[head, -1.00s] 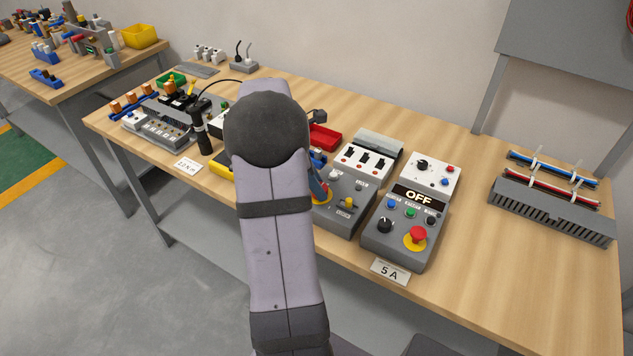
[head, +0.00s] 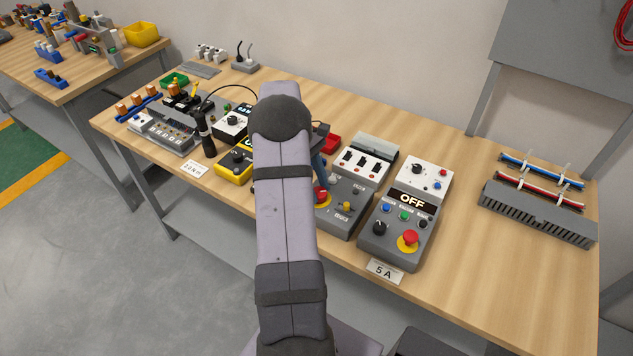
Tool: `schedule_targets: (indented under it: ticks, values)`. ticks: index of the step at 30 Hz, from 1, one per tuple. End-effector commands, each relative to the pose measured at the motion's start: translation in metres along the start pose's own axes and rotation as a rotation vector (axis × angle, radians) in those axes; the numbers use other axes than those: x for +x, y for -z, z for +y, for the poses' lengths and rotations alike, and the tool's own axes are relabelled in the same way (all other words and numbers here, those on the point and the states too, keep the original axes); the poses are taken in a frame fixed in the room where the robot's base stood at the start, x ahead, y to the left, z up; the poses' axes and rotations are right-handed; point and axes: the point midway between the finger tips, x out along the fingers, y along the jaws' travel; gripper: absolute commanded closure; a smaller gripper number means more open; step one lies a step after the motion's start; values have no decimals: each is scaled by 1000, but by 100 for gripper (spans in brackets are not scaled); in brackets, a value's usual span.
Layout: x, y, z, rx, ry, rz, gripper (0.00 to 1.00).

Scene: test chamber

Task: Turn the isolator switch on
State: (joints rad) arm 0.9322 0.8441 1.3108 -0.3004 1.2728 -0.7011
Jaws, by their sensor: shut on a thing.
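The isolator switch, a red handle (head: 321,196) on a yellow plate, sits at the left of a grey control box (head: 345,217) with three black breakers on its upper white panel. My gripper (head: 321,180) comes down from behind my arm, and its bluish finger reaches the red handle. It is shut on the handle, though my arm hides most of the gripper and the exact contact. The handle's angle is hard to read. To the right, a second box (head: 378,252) has a display (head: 411,202) reading OFF.
The right box also carries a red mushroom button (head: 409,238) on yellow, coloured buttons and a black knob (head: 380,228). A yellow meter (head: 236,163) stands left of my arm. A red tray (head: 331,142) is behind the gripper. Bare wood (head: 480,270) lies at the right front.

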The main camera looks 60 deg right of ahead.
Motion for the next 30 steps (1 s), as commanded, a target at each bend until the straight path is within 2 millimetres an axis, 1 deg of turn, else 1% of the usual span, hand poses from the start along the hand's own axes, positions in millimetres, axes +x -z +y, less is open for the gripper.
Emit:
schedule_targets:
  ticks: [1, 9, 18, 24, 30]
  values:
    - [-2, -1, 2, 45, 17, 1, 89]
    - [-2, -2, 4, 280, 115, 0, 89]
    - [-1, -2, 5, 500, 206, 2, 89]
    - [-1, -2, 6, 592, 244, 2, 89]
    - [0, -2, 6, 637, 262, 2, 89]
